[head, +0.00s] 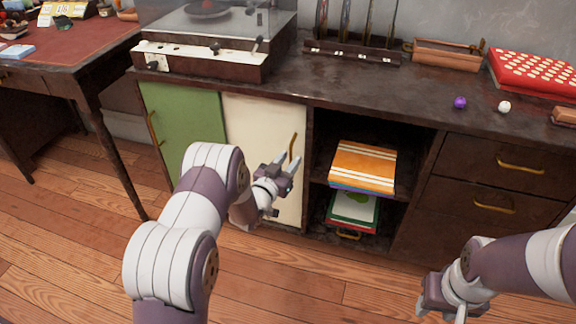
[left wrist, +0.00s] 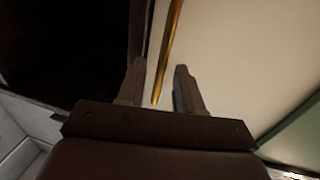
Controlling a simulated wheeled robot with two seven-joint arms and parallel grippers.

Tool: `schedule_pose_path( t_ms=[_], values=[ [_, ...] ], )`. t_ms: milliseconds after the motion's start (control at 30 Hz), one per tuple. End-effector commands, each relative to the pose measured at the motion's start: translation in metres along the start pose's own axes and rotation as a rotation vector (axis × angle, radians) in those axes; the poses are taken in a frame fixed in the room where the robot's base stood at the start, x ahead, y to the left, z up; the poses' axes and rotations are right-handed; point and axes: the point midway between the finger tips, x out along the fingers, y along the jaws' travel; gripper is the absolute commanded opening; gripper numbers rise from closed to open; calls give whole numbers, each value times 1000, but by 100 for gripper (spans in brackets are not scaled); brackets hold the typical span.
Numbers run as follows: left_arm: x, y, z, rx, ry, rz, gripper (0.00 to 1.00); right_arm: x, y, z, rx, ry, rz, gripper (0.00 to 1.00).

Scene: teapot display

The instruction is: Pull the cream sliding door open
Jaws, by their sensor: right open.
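The cream sliding door (head: 262,125) stands to the right of the green door (head: 188,122) in the dark cabinet. Its slim brass handle (head: 293,147) is upright near the door's right edge. My left gripper (head: 288,162) is open in front of the handle's lower part. In the left wrist view, the brass handle (left wrist: 167,52) appears between the two spread fingers (left wrist: 160,75), with cream door behind it. I cannot tell whether a finger touches it. My right gripper (head: 440,312) is open and empty at the lower right, away from the cabinet.
An open compartment right of the cream door holds orange-striped books (head: 363,167). Drawers (head: 495,180) with brass pulls are further right. A record player (head: 213,45) stands on the cabinet top. A desk (head: 75,50) is at the left. Wooden floor (head: 70,235) lies in front.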

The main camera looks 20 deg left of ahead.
Motion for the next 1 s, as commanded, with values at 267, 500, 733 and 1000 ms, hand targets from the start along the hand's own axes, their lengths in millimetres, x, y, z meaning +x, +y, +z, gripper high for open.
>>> schedule_pose_path(
  t_ms=[267,500,733,1000],
  values=[
    [1,0,0,0,-1,0,26,0,0,0,0,0,0,43],
    [1,0,0,0,-1,0,0,0,0,0,0,0,0,43],
    [1,0,0,0,-1,0,0,0,0,0,0,0,0,43],
    [0,0,0,0,-2,0,0,0,0,0,0,0,0,43]
  ],
)
